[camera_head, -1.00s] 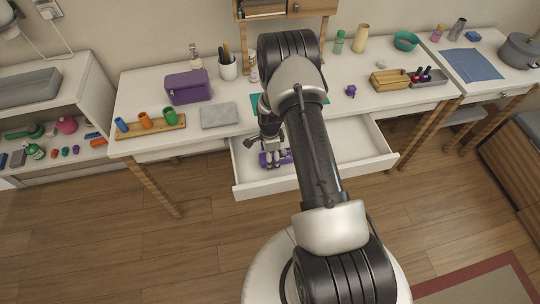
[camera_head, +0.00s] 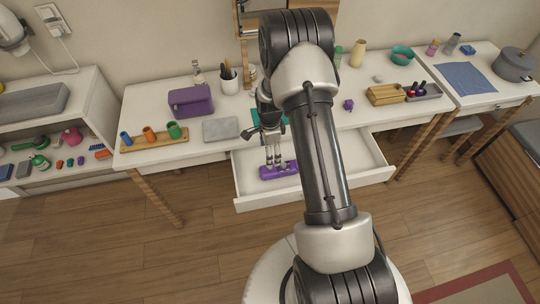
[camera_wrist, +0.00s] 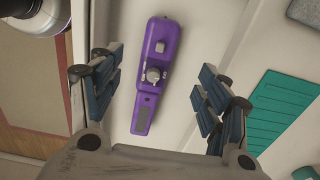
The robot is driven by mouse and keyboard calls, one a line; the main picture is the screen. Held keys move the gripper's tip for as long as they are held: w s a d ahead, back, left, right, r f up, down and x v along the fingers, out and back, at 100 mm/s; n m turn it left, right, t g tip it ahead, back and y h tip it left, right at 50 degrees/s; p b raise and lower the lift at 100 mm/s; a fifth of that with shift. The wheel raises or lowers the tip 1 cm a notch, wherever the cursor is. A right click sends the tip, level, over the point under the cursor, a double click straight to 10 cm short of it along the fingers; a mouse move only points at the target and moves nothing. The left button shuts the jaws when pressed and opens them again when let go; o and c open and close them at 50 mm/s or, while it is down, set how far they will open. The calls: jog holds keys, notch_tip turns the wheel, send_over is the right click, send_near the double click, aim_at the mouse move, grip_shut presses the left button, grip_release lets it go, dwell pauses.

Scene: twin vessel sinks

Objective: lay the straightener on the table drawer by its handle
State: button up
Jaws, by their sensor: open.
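The straightener (camera_head: 280,171) is a slim purple tool with grey buttons and a grey panel. It lies flat on the bottom of the open white table drawer (camera_head: 340,184), near the drawer's left end. In the wrist view the straightener (camera_wrist: 158,47) lies lengthwise between my fingers, with clear space on both sides. My gripper (camera_head: 272,158) points down above it, open and empty. In the wrist view my gripper (camera_wrist: 158,68) has its blue-padded fingers spread well apart and not touching it. My arm hides part of the drawer.
The white table (camera_head: 135,98) holds a purple case (camera_head: 190,100), a grey slab (camera_head: 221,129), a wooden holder with coloured cylinders (camera_head: 153,140) and a teal mat (camera_wrist: 281,110) behind the drawer. The drawer's right part is empty.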

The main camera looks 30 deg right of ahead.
jog(key=s+a+r+n+t, duration=0.1)
jog(key=s+a+r+n, duration=0.15)
jog(key=r, duration=0.65)
jog(key=s+a+r+n+t, duration=0.1)
jog(key=s+a+r+n, duration=0.2)
jog(key=r, duration=0.6)
jog(key=s+a+r+n, duration=0.1)
jog(key=a+r+n, duration=0.3)
jog(key=r, duration=0.6)
jog(key=s+a+r+n+t, duration=0.1)
jog(key=s+r+n, duration=0.3)
jog(key=s, duration=0.5)
jog(key=s+a+r+n+t, duration=0.1)
jog(key=s+a+r+n, duration=0.2)
jog(key=s, duration=0.7)
notch_tip(320, 180, up, 2)
jog(key=n, duration=0.4)
jog(key=shift+s+a+n+t, duration=0.15)
jog(key=shift+a+n+t, duration=0.15)
jog(key=shift+a+n, duration=0.05)
